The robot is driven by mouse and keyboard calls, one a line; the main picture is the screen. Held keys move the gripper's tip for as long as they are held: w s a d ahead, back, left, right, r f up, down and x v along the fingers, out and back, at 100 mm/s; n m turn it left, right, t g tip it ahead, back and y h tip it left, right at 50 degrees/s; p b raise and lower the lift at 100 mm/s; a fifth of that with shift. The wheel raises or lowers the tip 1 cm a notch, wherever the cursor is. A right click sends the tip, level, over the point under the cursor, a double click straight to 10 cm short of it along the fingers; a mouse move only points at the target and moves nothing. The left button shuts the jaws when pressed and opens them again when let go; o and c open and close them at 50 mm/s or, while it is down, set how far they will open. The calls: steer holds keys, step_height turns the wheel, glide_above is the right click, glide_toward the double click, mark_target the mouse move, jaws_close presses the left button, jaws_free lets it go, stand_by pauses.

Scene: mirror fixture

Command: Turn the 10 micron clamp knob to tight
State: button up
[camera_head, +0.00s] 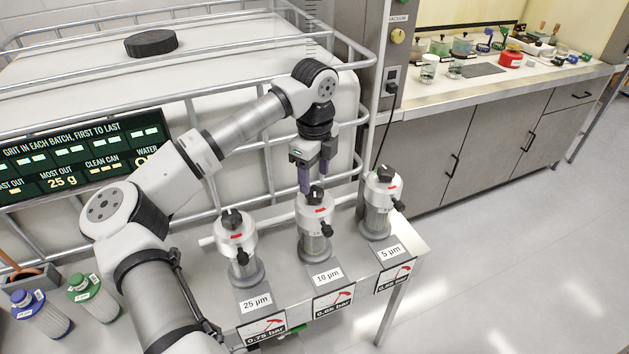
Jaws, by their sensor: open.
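Three filter housings stand in a row on a metal bench. The middle one (314,226) stands behind the "10 µm" label (323,275). It has a black clamp knob (316,193) on its white lid, with a red mark below the knob. My gripper (316,190) points down over this knob, its fingers apart on either side of it. Whether the fingers touch the knob cannot be told. The 25 µm housing (236,240) stands to the left and the 5 µm housing (381,200) to the right, each with a similar black knob.
Pressure gauge cards hang at the bench's front edge (333,303). A caged white tank (230,70) stands close behind. A dark display panel (85,155) is at left, above blue-capped (40,312) and green-capped (95,295) bottles. Open floor (500,270) lies right.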

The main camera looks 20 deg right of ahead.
mark_target(314, 191)
steer(key=shift+f+p, duration=0.55)
steer(key=shift+f, duration=1.7)
steer(key=c, duration=1)
